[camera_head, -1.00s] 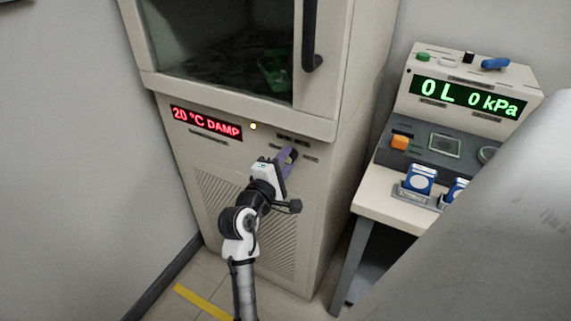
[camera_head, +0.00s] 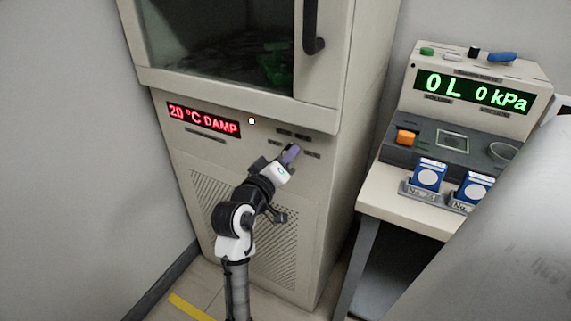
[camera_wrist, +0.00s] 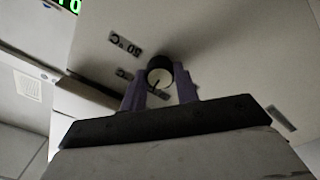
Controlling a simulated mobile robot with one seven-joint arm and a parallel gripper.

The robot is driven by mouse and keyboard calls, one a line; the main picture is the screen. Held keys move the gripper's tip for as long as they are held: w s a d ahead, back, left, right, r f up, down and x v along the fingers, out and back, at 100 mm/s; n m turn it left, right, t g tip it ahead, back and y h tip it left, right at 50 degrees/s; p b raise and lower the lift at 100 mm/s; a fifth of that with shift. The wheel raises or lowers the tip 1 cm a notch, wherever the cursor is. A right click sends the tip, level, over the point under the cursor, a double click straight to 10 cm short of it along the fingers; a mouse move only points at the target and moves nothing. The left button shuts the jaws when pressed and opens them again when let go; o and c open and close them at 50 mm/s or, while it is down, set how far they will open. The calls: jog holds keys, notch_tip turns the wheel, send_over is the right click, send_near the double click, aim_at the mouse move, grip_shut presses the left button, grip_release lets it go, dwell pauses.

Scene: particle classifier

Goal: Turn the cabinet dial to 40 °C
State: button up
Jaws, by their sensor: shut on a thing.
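The cabinet dial (camera_wrist: 160,76) is a small round knob with a dark rim and a pale face with a dark pointer line. My gripper (camera_wrist: 160,88) is shut on it, with one purple finger on each side. In the head view my gripper (camera_head: 291,153) is at the cabinet front (camera_head: 320,190), and its fingers hide most of the dial. Small labels surround the dial; one upside-down temperature label (camera_wrist: 125,45) is hard to read. The red display (camera_head: 204,119) reads "20 °C DAMP".
A small lit lamp (camera_head: 251,121) is right of the display. The cabinet's glass door (camera_head: 220,45) has a dark handle (camera_head: 312,25). At right, a bench console (camera_head: 472,90) reads "0 L 0 kPa", with blue-and-white containers (camera_head: 428,174) in front. A wall is close at left.

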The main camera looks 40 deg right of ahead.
jog(key=shift+f+m+b, duration=0.1)
jog(key=shift+m+b, duration=2)
jog(key=shift+m, duration=1.2)
jog(key=o, duration=1)
jog(key=shift+c, duration=0.2)
jog(key=shift+a, duration=0.15)
